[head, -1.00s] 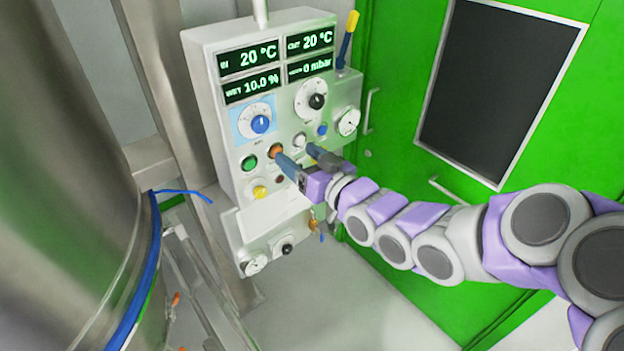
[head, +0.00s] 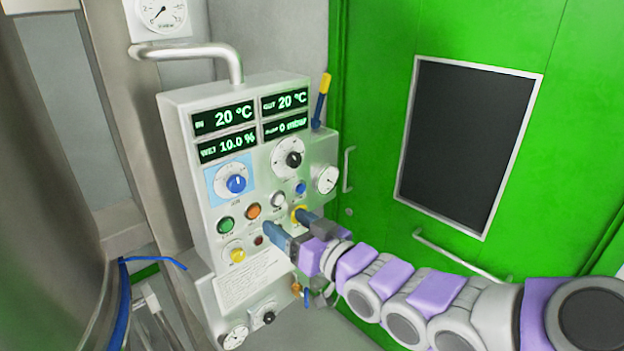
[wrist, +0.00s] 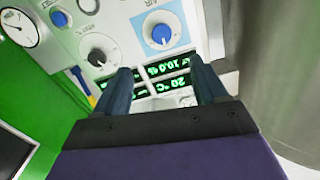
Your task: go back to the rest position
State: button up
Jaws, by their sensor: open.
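My gripper (head: 290,230) is in front of the lower right part of a white control panel (head: 190,150) in the head view. Its two dark blue fingers are apart, with nothing between them. The wrist view shows the open fingers (wrist: 164,92) with the panel's green displays (wrist: 166,68) upside down behind them. In the head view the green button (head: 225,225), orange button (head: 253,211) and blue knob (head: 236,184) are in plain sight. I cannot tell whether the fingers touch the panel.
A green door (head: 570,120) with a dark window (head: 465,145) and bar handle (head: 460,258) stands right of the panel, behind my arm. A steel vessel (head: 50,220) is close on the left. A bent pipe (head: 190,50) joins the panel's top.

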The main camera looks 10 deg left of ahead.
jog(key=s+d+f+m+g+h, duration=0.2)
jog(key=s+d+f+g+h, duration=0.15)
jog(key=d+f+h, duration=0.45)
jog(key=s+d+f+m+g+h, duration=0.25)
jog(key=s+d+f, duration=0.25)
jog(key=d+f, duration=0.3)
jog(key=s+d+m+g+h, duration=0.1)
jog(key=s+d+g, duration=0.2)
jog(key=s, duration=0.8)
jog(key=s+d+m+g+h, duration=0.2)
jog(key=s+d+g, duration=0.2)
jog(key=s, duration=0.7)
jog(key=shift+s+r, duration=0.25)
jog(key=shift+s, duration=0.1)
jog(key=shift+m, duration=0.25)
jog(key=shift+c, duration=0.4)
